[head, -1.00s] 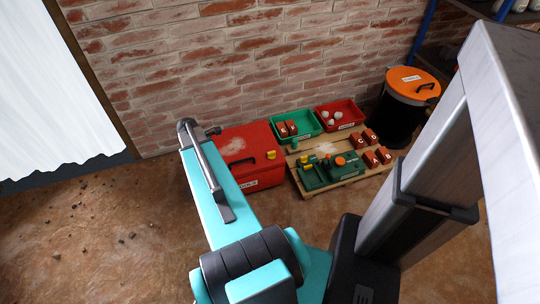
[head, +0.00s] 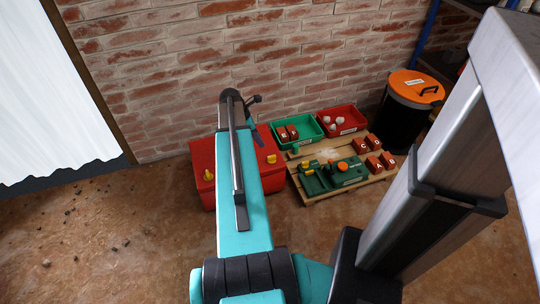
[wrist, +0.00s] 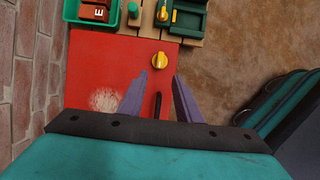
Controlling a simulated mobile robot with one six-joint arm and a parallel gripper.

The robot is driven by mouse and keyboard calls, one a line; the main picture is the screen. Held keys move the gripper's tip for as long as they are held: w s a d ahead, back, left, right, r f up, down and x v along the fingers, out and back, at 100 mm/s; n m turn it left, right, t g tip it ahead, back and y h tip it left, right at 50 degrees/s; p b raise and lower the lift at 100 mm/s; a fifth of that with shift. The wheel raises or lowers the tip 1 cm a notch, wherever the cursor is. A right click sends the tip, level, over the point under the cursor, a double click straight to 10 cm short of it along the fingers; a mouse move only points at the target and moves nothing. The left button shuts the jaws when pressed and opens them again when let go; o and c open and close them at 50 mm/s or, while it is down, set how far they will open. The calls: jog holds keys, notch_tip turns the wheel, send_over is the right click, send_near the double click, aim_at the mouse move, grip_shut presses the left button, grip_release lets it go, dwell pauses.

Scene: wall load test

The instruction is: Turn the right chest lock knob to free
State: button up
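The red chest (head: 203,153) stands on the floor by the brick wall, partly hidden by my arm. Its right yellow lock knob (head: 271,158) shows near the front right; the left yellow knob (head: 208,175) shows left of my arm. In the wrist view the right knob (wrist: 159,60) sits near the top edge of the red lid (wrist: 95,60). My gripper (wrist: 160,74) is open and empty above the lid, its two fingers apart. The knob shows just beyond the fingertips, between their lines; no contact is visible. A black handle (wrist: 158,105) shows between the fingers.
A wooden pallet (head: 310,198) right of the chest carries a green fixture (head: 330,178) and several lettered red-brown blocks (head: 373,165). Green (head: 303,143) and red (head: 352,130) bins stand behind. A black drum (head: 400,118) is farther right. Open floor lies at left.

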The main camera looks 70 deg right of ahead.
aim_at(271, 156)
jog(key=shift+f, duration=0.1)
jog(key=b+x, duration=0.4)
jog(key=x, duration=0.9)
jog(key=shift+s+d+f, duration=0.1)
jog(key=shift+s+f, duration=0.05)
jog(key=shift+f, duration=0.15)
grip_shut()
jog(key=shift+d, duration=0.2)
jog(key=shift+a+r, duration=0.1)
